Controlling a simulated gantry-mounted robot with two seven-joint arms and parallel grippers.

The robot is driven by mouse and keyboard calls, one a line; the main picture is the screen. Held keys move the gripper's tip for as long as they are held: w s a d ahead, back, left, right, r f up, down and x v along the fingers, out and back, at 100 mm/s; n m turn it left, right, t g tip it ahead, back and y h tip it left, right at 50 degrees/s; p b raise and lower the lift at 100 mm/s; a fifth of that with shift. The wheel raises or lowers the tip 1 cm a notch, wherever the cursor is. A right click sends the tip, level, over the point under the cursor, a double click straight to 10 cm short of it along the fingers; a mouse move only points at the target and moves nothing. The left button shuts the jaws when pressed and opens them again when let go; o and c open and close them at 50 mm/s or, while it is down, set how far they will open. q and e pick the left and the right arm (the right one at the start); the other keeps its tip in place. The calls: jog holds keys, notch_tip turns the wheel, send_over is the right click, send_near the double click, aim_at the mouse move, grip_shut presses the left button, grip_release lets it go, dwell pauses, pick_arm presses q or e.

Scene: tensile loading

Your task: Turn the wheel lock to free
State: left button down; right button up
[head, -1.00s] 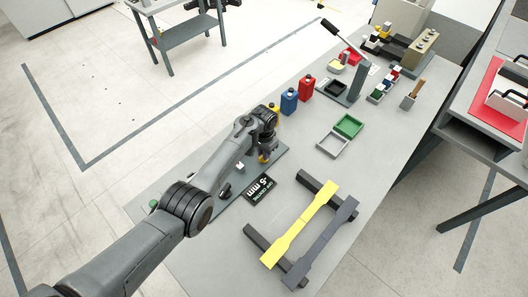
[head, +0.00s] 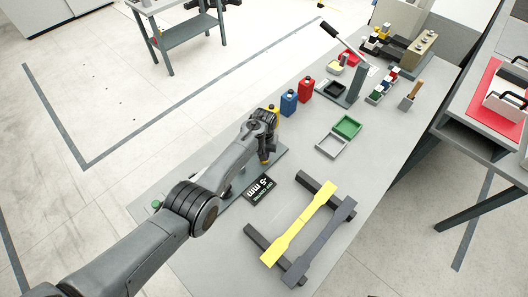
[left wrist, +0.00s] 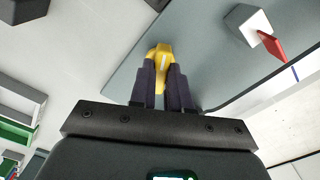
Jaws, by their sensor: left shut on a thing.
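A yellow knob with a white mark (left wrist: 160,56) sits on the blue-grey base plate in the left wrist view. I take it to be the wheel lock. My left gripper (left wrist: 162,80) is shut on it, with a dark finger on each side. In the head view my left gripper (head: 264,158) points down at the far end of the base plate (head: 281,152), and my wrist hides most of the knob. A red pointer (left wrist: 271,45) on a white block stands apart from the knob. My right gripper is not in view.
A black "5 mm" sign (head: 259,187) lies close to my forearm. Yellow (head: 312,222) and dark (head: 322,244) dogbone pieces rest on two bars. Blue (head: 289,102) and red (head: 306,90) bottles stand beyond the gripper. A green tray (head: 347,127) is to the right.

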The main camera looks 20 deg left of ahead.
pick_arm(q)
jog(key=n, duration=0.5)
jog(key=shift+n, duration=0.3)
jog(key=n+b, duration=0.1)
jog(key=n, duration=0.3)
jog(key=shift+n, duration=0.9)
jog(key=c, duration=1.1)
grip_release()
jog(key=shift+r, duration=0.1)
